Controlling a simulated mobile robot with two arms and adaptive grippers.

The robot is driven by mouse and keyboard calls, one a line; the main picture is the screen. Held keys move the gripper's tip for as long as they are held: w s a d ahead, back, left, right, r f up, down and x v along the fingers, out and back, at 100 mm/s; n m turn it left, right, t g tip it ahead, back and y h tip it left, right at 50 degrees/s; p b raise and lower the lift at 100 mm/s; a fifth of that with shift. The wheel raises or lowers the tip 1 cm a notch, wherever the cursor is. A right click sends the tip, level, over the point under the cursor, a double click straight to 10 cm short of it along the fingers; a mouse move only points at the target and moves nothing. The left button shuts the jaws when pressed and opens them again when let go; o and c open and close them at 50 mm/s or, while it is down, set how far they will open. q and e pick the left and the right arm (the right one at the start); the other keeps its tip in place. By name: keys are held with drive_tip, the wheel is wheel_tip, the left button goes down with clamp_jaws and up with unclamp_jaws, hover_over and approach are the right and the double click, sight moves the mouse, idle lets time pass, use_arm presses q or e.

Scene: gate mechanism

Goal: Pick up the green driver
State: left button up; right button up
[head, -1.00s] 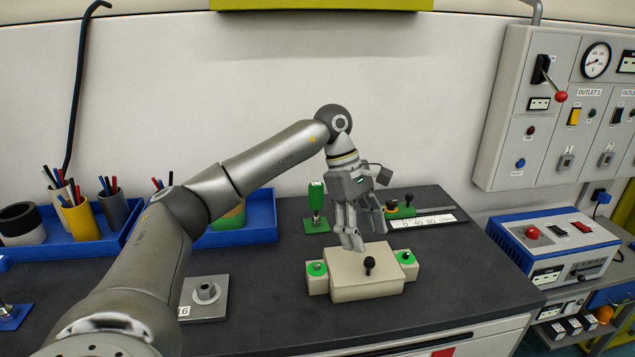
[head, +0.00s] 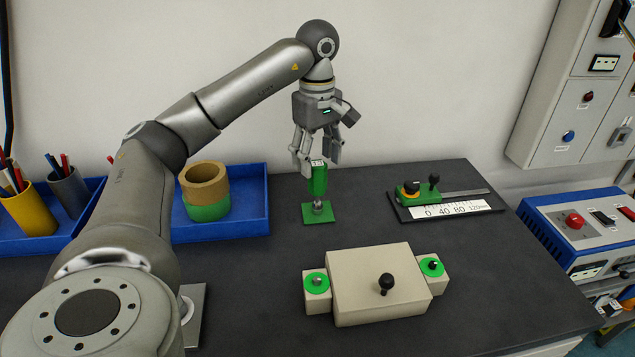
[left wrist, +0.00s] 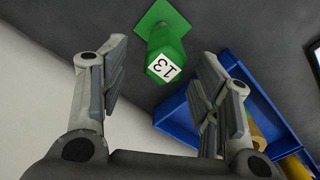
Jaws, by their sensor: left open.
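The green driver (head: 318,182) stands upright on a green square base (head: 319,213) on the dark table. In the left wrist view the driver shows between the two open fingers (left wrist: 160,95), apart from both. My right gripper is not in view.
A beige box (head: 375,285) with green-ringed side blocks and a black knob stands in front. A green slider with a scale (head: 445,205) lies right of the driver. A blue tray (head: 255,200) with stacked rings stands left. Table between driver and box is clear.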

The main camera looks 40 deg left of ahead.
sight(317, 184)
use_arm(q)
drive_tip(key=shift+f, duration=1.05)
drive_tip(key=f, duration=0.1)
drive_tip(key=f+p, duration=0.2)
drive_tip(key=f, duration=0.1)
drive_tip(key=shift+s+d, duration=0.2)
drive_tip(key=shift+s, duration=0.05)
drive_tip(key=shift+f, duration=0.4)
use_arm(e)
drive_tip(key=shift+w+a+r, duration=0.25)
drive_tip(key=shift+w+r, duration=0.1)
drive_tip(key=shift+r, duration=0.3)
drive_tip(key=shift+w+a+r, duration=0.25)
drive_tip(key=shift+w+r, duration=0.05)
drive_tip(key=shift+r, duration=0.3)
use_arm(q)
drive_tip(key=shift+w, duration=0.1)
drive_tip(key=shift+c, duration=0.4)
clamp_jaws()
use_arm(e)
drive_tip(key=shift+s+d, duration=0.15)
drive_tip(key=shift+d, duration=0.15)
